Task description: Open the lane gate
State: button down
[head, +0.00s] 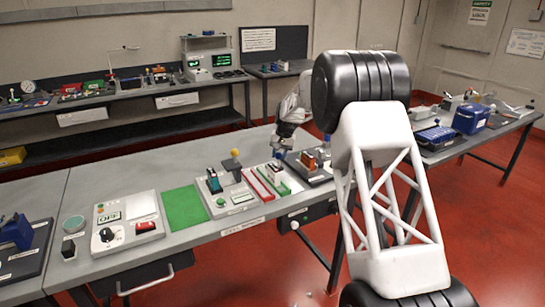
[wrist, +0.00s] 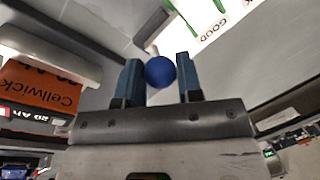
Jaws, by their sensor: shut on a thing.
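My gripper (wrist: 158,75) has its two blue fingers on either side of a round blue knob (wrist: 160,71) in the wrist view and is shut on it. In the head view my gripper (head: 281,150) is low over the bench, behind the lane tray. The lane tray (head: 266,183) is white with red and green rails. Its white face with green strips and the word GOOD (wrist: 207,30) shows at the top of the wrist view. What the knob is fixed to is hidden, and I cannot tell the gate's position.
An orange Cellwick battery (wrist: 40,90) is close at the left of the wrist view. A station with a yellow knob (head: 234,153) stands left of the lane tray. A green mat (head: 185,208) and a switch panel (head: 128,222) lie further left on the grey bench.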

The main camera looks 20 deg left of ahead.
jog(key=shift+w+d, duration=0.4)
jog(key=c, duration=0.8)
grip_release()
jog(key=shift+d, duration=0.1)
jog(key=shift+r, duration=0.1)
jog(key=r, duration=0.2)
jog(key=d+r, duration=0.1)
jog(key=r, duration=0.4)
jog(key=shift+w+d+r, duration=0.15)
jog(key=shift+d+r, duration=0.05)
jog(key=shift+r, duration=0.05)
